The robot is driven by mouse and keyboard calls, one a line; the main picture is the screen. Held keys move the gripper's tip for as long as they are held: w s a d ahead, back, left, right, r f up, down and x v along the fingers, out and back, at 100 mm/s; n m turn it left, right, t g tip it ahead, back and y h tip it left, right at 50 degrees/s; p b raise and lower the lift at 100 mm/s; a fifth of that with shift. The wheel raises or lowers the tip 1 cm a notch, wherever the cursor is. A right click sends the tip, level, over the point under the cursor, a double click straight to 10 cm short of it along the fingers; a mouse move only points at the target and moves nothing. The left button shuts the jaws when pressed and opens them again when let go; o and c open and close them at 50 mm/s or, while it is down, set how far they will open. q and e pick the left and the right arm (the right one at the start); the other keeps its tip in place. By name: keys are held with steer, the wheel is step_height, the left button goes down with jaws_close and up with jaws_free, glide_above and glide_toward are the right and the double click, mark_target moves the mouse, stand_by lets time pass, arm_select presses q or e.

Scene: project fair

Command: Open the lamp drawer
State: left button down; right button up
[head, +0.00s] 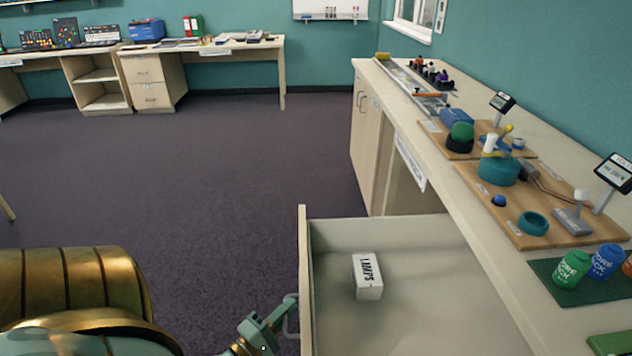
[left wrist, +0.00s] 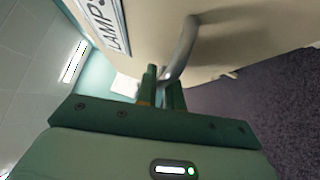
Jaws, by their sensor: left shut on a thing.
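The lamp drawer (head: 303,262) is pulled out from the counter, and its inside shows in the head view. A white box marked LAMPS (head: 367,277) lies in it. My left gripper (head: 271,322) is at the outer side of the drawer front. The left wrist view shows its green fingers (left wrist: 160,90) shut on the grey bow handle (left wrist: 181,50). The drawer front there carries a label reading LAMPS (left wrist: 104,22). My right gripper does not show in either view.
The counter (head: 470,180) runs along the right, with wooden boards, a blue-green round device (head: 499,171) and green and blue cans (head: 572,269) on top. Closed cabinet doors (head: 366,140) stand beyond the drawer. Dark carpet (head: 210,170) lies clear to the left. Desks stand along the far wall.

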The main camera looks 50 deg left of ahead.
arm_select(q)
steer(key=shift+s+a+f, duration=0.1)
steer(key=shift+s+a, duration=0.65)
steer(key=shift+s, duration=0.3)
steer(key=shift+s+a, duration=0.75)
steer(key=shift+s, duration=0.25)
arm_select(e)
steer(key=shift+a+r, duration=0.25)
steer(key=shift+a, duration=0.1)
arm_select(q)
steer(key=c, duration=1.5)
jaws_free()
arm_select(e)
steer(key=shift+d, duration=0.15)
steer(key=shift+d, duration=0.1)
arm_select(q)
steer(key=s, duration=0.5)
steer(key=s+d+f, duration=0.1)
steer(key=s, duration=0.4)
steer(key=s+d+f+p, duration=0.1)
steer(key=s, duration=0.5)
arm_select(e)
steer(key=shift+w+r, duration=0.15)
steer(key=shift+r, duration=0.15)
